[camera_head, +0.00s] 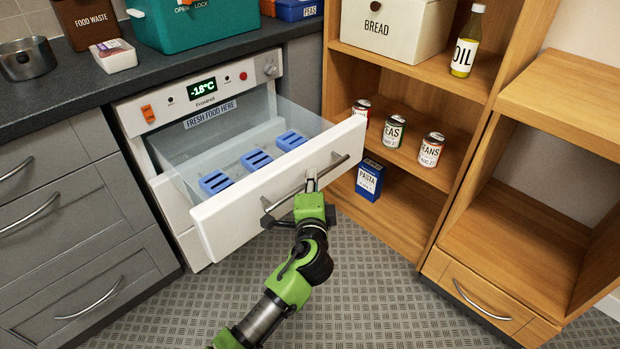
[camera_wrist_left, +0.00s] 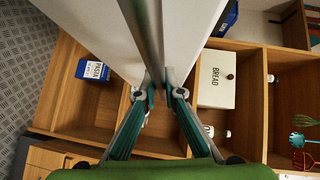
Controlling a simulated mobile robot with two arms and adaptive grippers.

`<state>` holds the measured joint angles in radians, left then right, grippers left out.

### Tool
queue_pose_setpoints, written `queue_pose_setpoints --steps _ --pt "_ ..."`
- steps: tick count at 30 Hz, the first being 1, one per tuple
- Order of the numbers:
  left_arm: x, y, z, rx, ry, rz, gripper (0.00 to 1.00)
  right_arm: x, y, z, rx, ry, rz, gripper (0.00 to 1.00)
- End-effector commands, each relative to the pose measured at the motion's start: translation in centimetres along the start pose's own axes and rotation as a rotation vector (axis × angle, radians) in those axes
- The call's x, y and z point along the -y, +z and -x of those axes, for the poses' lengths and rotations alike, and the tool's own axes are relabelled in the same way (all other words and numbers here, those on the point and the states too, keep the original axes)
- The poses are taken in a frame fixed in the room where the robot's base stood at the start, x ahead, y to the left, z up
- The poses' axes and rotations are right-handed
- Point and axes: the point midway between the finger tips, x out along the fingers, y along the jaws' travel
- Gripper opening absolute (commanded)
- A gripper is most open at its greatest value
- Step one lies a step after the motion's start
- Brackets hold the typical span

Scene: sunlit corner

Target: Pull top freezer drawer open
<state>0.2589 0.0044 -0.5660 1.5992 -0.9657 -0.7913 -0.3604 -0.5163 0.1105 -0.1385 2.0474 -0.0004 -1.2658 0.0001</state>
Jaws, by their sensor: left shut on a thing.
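The top freezer drawer (camera_head: 250,195) stands well out from the freezer body (camera_head: 200,92). It has a white front and clear sides, and several blue slotted things (camera_head: 255,160) lie inside. A metal bar handle (camera_head: 340,162) runs across its front. My left gripper (camera_head: 311,185) is at the middle of this handle. In the left wrist view its two fingers (camera_wrist_left: 160,90) close on the handle bar (camera_wrist_left: 148,40). My right gripper is in neither view.
The wooden shelf unit (camera_head: 400,82) stands close to the drawer's right end, with cans (camera_head: 393,132) and a blue pasta box (camera_head: 370,179) on it. Grey cabinet drawers (camera_head: 75,225) are at left. The patterned floor (camera_head: 390,290) in front is clear.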

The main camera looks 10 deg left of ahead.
Motion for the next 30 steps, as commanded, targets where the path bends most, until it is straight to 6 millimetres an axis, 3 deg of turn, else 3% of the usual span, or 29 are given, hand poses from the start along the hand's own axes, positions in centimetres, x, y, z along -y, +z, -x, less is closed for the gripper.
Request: queue_pose_setpoints --steps 4,6,7,19,23,30 --pt "-0.1 0.0 0.0 0.000 0.003 0.000 0.00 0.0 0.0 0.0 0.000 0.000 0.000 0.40" --pt "-0.1 0.0 0.0 0.000 0.003 0.000 0.22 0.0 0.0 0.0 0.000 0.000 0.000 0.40" --pt "-0.1 0.0 0.0 0.000 0.003 0.000 0.26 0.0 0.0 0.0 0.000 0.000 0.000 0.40" --pt "-0.1 0.0 0.4 -0.001 0.002 0.000 0.26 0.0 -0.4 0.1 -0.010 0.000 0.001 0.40" --pt "-0.2 0.0 2.1 -0.002 0.003 0.001 0.26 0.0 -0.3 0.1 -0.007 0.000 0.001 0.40" --pt "-0.2 0.0 7.3 -0.001 0.005 0.003 0.26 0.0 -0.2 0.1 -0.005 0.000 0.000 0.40"
